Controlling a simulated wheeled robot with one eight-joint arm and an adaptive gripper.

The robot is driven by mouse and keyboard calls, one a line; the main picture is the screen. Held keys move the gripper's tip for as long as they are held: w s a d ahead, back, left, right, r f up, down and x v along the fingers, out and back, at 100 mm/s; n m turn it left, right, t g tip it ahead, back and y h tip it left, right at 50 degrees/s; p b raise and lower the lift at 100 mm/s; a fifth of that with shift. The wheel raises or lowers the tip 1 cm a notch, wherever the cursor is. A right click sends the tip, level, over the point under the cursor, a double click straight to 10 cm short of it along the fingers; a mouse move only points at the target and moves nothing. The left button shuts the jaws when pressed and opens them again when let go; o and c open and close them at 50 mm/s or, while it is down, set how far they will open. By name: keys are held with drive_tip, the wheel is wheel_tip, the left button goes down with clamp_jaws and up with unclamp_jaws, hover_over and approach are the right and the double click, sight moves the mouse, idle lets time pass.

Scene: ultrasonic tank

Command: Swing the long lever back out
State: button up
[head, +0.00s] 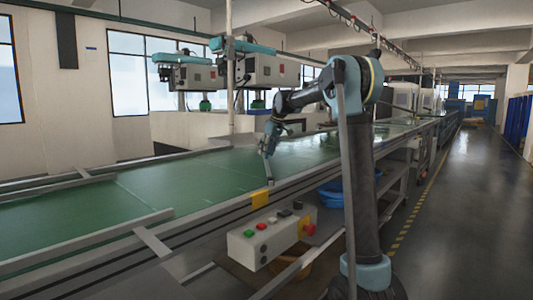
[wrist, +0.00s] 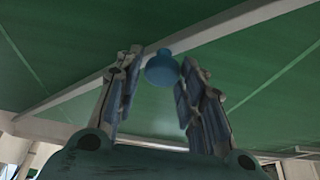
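In the wrist view a rounded blue knob-like thing (wrist: 161,69) with a short neck on top shows in the gap between my gripper's (wrist: 162,60) fingertips. The two fingers stand apart, and a little room shows beside the blue thing. I cannot tell how far beyond the tips it is, or whether it belongs to the long lever. In the head view my gripper (head: 268,165) hangs down over the near side of the green conveyor belt (head: 180,183). I cannot make out a long lever for sure in either view.
A grey control box (head: 250,246) with coloured buttons hangs at the conveyor's near edge, below a yellow block (head: 260,198). A blue tub (head: 335,193) sits under the conveyor. Machines (head: 270,70) stand behind the belt. The aisle floor (head: 455,210) on the right is clear.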

clamp_jaws()
drive_tip(key=shift+d, duration=0.4)
drive_tip(key=d+m, duration=0.1)
drive_tip(key=d, duration=0.2)
drive_tip(key=d+m, duration=0.1)
drive_tip(key=d, duration=0.3)
drive_tip(key=d+m+t+h, duration=0.1)
drive_tip(key=d+m, duration=0.1)
drive_tip(key=d, duration=0.1)
drive_tip(key=shift+s+d, duration=0.3)
drive_tip(key=shift+s, duration=0.1)
drive_tip(key=s+d+m, duration=0.1)
drive_tip(key=d, duration=0.2)
drive_tip(key=s+d+m+h, duration=0.1)
drive_tip(key=s+d+m, duration=0.1)
drive_tip(key=d, duration=0.2)
drive_tip(key=s+d+m, duration=0.1)
drive_tip(key=s+d, duration=0.1)
drive_tip(key=d, duration=0.2)
drive_tip(key=shift+s+m+t+h, duration=0.1)
drive_tip(key=shift+m+t+h, duration=0.2)
drive_tip(key=shift+t, duration=0.1)
drive_tip(key=shift+s+d+m, duration=0.3)
drive_tip(key=shift+s+d, duration=0.2)
drive_tip(key=shift+d, duration=0.1)
drive_tip(key=o, duration=0.6)
unclamp_jaws()
drive_tip(key=shift+s+d, duration=0.1)
drive_tip(key=shift+d, duration=0.05)
drive_tip(key=shift+o, duration=0.2)
